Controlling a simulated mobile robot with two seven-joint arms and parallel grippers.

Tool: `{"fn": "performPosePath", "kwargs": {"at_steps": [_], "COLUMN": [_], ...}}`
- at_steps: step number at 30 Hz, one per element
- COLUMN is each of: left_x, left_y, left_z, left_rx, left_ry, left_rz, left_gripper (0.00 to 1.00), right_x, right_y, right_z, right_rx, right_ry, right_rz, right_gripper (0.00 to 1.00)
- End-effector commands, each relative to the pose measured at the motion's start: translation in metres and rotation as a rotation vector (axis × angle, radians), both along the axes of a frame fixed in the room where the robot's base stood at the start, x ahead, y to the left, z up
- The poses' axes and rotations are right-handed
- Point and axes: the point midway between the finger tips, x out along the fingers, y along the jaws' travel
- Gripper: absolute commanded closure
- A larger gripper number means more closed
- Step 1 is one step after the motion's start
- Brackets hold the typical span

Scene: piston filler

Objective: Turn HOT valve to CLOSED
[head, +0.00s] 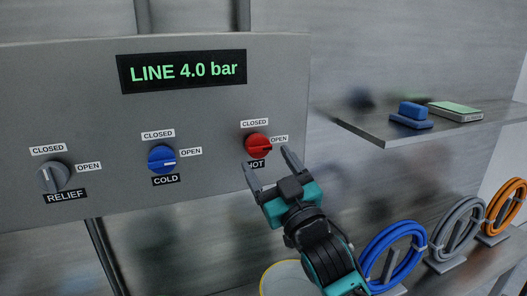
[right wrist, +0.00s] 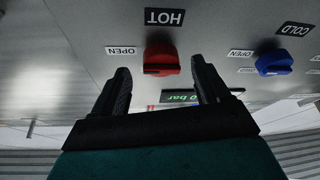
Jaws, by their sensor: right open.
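The HOT valve is a red knob (head: 257,143) on the grey panel, with a CLOSED label above it and an OPEN label to its right. Its handle appears to point right, toward OPEN. My right gripper (head: 271,166) is open and empty, just in front of and below the knob. In the right wrist view the red knob (right wrist: 161,59) shows upside down between the spread fingertips (right wrist: 160,75), apart from both. The HOT label is partly hidden by a finger in the head view. My left gripper is not in view.
The blue COLD knob (head: 161,159) and grey RELIEF knob (head: 52,177) sit to the left. A display (head: 182,71) above reads LINE 4.0 bar. At right are a shelf (head: 385,133) with a blue object (head: 411,114) and coiled hoses (head: 392,252) below.

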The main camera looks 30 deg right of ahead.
Motion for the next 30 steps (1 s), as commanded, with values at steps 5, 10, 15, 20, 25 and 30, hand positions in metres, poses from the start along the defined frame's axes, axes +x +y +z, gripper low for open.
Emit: {"fn": "performPosePath", "kwargs": {"at_steps": [5, 10, 15, 20, 25, 30], "left_x": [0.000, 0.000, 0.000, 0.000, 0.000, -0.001], "left_y": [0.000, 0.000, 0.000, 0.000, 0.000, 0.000], "left_z": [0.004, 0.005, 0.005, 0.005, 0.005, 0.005], "left_rx": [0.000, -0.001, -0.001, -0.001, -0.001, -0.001], "left_ry": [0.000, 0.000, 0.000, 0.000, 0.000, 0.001], "left_rz": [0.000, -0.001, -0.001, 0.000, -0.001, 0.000], "left_gripper": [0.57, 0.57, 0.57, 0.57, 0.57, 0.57], "right_x": [0.019, 0.026, 0.027, 0.027, 0.027, 0.027], "right_y": [-0.002, -0.003, -0.003, -0.003, -0.003, -0.003], "right_z": [0.009, 0.011, 0.011, 0.010, 0.010, 0.010], "right_rx": [-0.001, 0.001, 0.001, 0.001, 0.000, 0.001], "right_ry": [-0.002, 0.000, 0.000, 0.000, 0.000, 0.000], "right_rz": [0.001, 0.001, 0.001, 0.001, 0.001, 0.001], "right_gripper": [0.25, 0.25, 0.25, 0.31, 0.47, 0.63]}}
